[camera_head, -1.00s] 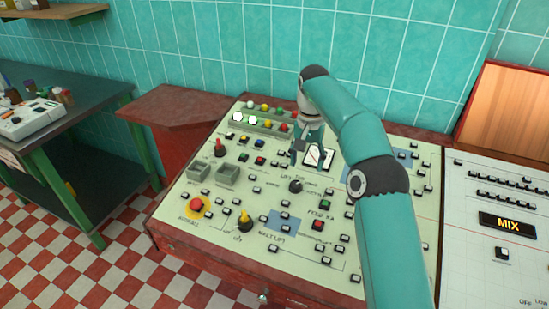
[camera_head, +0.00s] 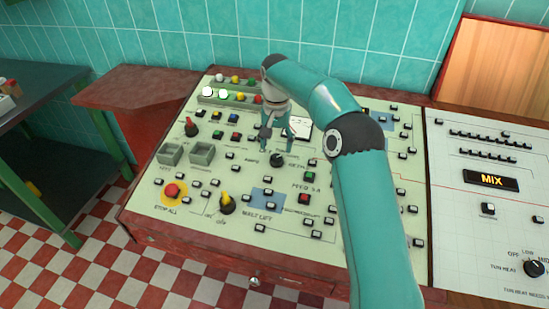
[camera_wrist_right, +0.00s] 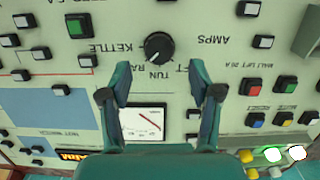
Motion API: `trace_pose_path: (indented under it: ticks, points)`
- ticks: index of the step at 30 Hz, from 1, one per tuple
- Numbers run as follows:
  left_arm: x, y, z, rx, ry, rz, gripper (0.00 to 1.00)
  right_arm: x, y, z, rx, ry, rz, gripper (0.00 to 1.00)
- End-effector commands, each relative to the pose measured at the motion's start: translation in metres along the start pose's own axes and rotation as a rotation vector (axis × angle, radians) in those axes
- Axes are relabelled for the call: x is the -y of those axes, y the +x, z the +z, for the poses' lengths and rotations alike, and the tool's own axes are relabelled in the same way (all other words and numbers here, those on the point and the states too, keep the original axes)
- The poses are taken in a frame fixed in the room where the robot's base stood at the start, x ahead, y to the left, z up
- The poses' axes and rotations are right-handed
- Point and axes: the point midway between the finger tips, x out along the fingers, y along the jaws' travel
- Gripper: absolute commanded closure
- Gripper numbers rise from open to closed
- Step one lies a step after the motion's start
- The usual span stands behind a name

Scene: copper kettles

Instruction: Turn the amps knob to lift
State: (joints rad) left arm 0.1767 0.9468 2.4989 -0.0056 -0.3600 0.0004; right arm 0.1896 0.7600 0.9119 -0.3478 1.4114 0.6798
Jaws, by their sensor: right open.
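The amps knob (camera_head: 277,160) is a round black dial on the cream panel, with AMPS printed to its left. In the right wrist view the knob (camera_wrist_right: 158,46) appears upside down, with LIFT, TUN, RAKE and KETTLE labels around it. Its white mark seems to point towards the TUN and RAKE side. My right gripper (camera_head: 277,143) is open and empty, just behind the knob in the head view. In the wrist view the gripper (camera_wrist_right: 160,80) has its fingers spread, with the knob beyond the tips and between their lines. My left gripper is out of view.
A white meter (camera_head: 299,127) lies beside the right gripper. Grey boxes (camera_head: 202,153) stand left of the knob.

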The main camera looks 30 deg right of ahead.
Motion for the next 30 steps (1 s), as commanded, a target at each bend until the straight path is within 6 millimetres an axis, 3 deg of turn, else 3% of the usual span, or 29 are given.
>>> trace_pose_path:
  ticks: [3,9,20,30]
  points:
    - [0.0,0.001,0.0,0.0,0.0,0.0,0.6,-0.001,0.022,0.0,0.003,0.002,0.002,0.37]
    - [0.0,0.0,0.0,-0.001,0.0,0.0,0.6,-0.001,0.043,-0.001,0.001,0.003,0.001,0.37]
    - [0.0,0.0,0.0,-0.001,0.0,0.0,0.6,-0.001,0.048,-0.001,0.0,0.003,0.0,0.37]
    - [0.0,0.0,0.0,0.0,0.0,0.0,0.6,-0.001,0.048,-0.001,0.0,0.002,0.0,0.91]
